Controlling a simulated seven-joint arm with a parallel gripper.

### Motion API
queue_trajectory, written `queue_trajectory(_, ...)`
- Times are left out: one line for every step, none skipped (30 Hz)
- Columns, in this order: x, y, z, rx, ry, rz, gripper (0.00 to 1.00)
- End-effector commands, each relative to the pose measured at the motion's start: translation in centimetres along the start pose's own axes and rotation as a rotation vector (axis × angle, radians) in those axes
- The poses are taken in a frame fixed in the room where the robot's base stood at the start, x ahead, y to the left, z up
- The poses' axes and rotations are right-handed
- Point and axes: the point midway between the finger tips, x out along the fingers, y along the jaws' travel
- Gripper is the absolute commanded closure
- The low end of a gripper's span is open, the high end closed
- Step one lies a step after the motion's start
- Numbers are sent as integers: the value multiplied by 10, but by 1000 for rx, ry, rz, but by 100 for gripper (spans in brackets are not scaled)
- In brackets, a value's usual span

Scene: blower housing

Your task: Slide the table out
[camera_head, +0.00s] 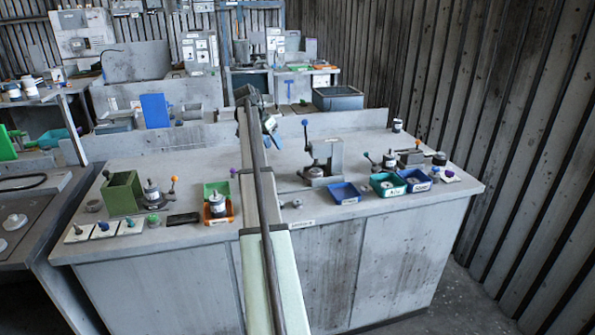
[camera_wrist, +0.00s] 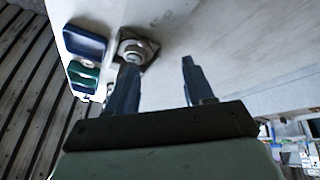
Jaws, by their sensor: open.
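My gripper (camera_head: 270,128) is at the far end of my arm, above the workbench (camera_head: 285,165). In the wrist view its two blue-grey fingers (camera_wrist: 160,68) stand apart with nothing between them. A grey bench fixture (camera_head: 325,162) with a blue-knobbed lever stands on the bench to the right of my arm. In the wrist view, a round pale part on a dark square base (camera_wrist: 137,48) shows just past the left fingertip; they look apart, but the distance is unclear. Which part is the sliding table cannot be told.
Blue (camera_head: 345,193) and teal (camera_head: 387,184) trays lie right of the fixture, near the front edge. A green box (camera_head: 123,193) and several small parts stand on the left. Bare bench top lies behind the fixture. A ribbed wall (camera_head: 520,150) closes the right side.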

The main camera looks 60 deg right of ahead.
Motion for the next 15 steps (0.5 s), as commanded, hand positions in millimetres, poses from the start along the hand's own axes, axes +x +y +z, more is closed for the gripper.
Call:
queue_trajectory(6,12,-7,19,-12,13,48)
queue_trajectory(9,16,-10,28,-17,18,48)
queue_trajectory(12,22,-13,37,-22,24,48)
queue_trajectory(13,25,-15,42,-26,28,48)
queue_trajectory(15,28,-16,47,-29,31,48)
queue_trajectory(17,30,-18,51,-32,34,48)
queue_trajectory(18,32,-18,53,-33,35,48)
queue_trajectory(20,32,-18,54,-34,36,48)
queue_trajectory(22,33,-18,55,-34,37,48)
queue_trajectory(24,33,-18,55,-34,37,48)
queue_trajectory(27,33,-18,54,-34,37,48)
queue_trajectory(32,33,-17,54,-34,37,48)
queue_trajectory(36,33,-17,54,-35,38,48)
queue_trajectory(41,33,-17,54,-35,38,48)
queue_trajectory(47,34,-16,54,-35,38,48)
